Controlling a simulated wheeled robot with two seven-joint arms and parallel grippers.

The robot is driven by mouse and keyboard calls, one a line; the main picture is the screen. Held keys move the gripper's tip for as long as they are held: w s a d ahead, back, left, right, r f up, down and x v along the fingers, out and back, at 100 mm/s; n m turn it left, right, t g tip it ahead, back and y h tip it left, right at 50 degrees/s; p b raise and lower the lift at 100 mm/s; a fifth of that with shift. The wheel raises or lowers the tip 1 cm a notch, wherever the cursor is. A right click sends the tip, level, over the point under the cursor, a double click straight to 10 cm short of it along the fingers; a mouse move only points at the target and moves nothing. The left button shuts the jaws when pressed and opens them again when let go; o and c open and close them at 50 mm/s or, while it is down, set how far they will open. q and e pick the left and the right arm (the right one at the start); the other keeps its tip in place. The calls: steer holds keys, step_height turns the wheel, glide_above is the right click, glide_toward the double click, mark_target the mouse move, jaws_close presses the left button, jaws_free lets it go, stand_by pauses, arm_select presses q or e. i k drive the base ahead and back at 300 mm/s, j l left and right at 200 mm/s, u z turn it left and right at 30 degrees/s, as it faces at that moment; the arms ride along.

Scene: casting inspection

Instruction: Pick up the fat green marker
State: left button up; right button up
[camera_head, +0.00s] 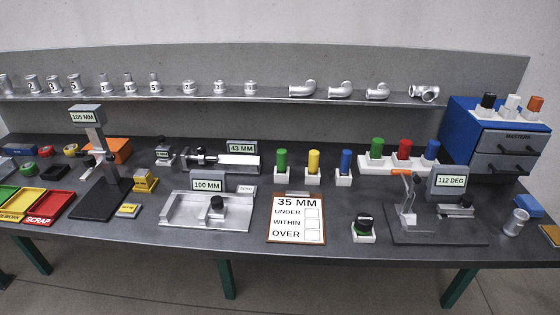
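Two green markers stand upright on the bench. One green marker (376,148) is at the left end of a white rack, beside a red marker (404,149) and a blue marker (431,149); it looks slightly wider. The other green marker (282,159) stands in its own small white holder, left of a yellow marker (313,160) and a blue marker (346,161) in similar holders. The width difference is small in this view. The lower ends of the markers are hidden in their holders. Neither of my grippers shows.
A clipboard (297,231) lies in front of the single holders. An angle gauge with a "112 DEG" display (450,181) stands in front of the rack. The blue drawer cabinet (463,124) is to its right. A shelf (270,97) of metal castings runs behind.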

mark_target(281, 153)
steer(key=i+j, duration=0.15)
steer(key=j, duration=0.2)
steer(key=i+j+z, duration=0.15)
steer(key=j, duration=0.2)
steer(key=i+j, duration=0.15)
steer(key=j, duration=0.25)
steer(key=i+j+z, duration=0.15)
steer(key=j, duration=0.2)
steer(key=i+j, duration=0.1)
steer(key=j, duration=0.3)
steer(key=i+j+z, duration=0.1)
steer(key=j, duration=0.3)
